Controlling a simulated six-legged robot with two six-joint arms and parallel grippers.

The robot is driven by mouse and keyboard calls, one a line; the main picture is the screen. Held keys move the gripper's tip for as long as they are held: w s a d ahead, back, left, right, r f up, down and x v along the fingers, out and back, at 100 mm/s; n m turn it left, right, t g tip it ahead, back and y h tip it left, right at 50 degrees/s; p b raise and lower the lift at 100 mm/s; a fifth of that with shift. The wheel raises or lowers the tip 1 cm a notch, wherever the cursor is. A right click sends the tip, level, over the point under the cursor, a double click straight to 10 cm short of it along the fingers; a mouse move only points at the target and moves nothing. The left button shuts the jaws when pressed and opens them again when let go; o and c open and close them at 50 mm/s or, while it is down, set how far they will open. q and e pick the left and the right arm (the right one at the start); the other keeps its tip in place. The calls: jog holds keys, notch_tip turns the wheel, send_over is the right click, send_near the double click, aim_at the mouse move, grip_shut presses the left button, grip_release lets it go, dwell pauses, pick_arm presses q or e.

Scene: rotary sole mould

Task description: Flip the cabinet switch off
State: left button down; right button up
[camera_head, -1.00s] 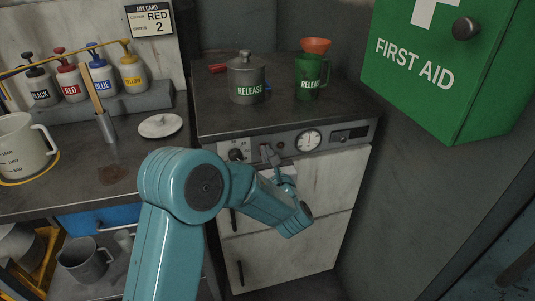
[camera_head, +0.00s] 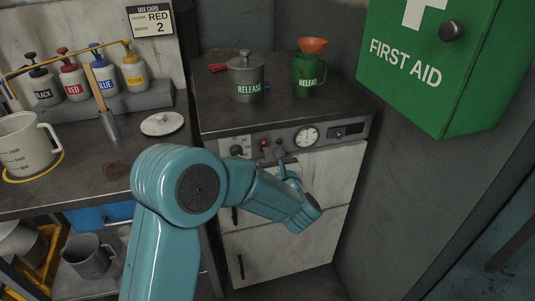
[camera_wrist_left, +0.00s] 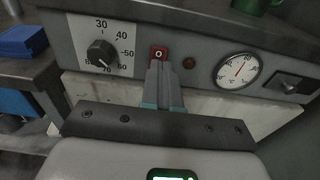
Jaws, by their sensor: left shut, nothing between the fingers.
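The small red cabinet switch (camera_head: 263,143) sits on the grey control panel (camera_head: 353,125) along the top front of the white cabinet (camera_head: 325,175). In the left wrist view the switch (camera_wrist_left: 158,52) shows a white O mark. My left gripper (camera_head: 279,153) is shut and empty in front of the panel, just right of and below the switch in the head view. In the wrist view its fingertips (camera_wrist_left: 158,65) overlap the area just under the switch; I cannot tell whether they touch it. My right gripper is out of view.
A dial knob (camera_wrist_left: 102,54) is left of the switch; a dark round lamp (camera_wrist_left: 189,63) and a gauge (camera_wrist_left: 238,70) are right of it. A grey pot (camera_head: 247,78) and a green mug (camera_head: 307,76) stand on top. A first aid box (camera_head: 428,60) hangs at right.

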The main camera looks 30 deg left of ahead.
pick_arm(q)
jog(key=v, duration=0.9)
jog(key=shift+s+d+b, duration=0.25)
jog(key=shift+d+b, duration=0.1)
jog(key=shift+b, duration=0.05)
jog(key=shift+f, duration=0.1)
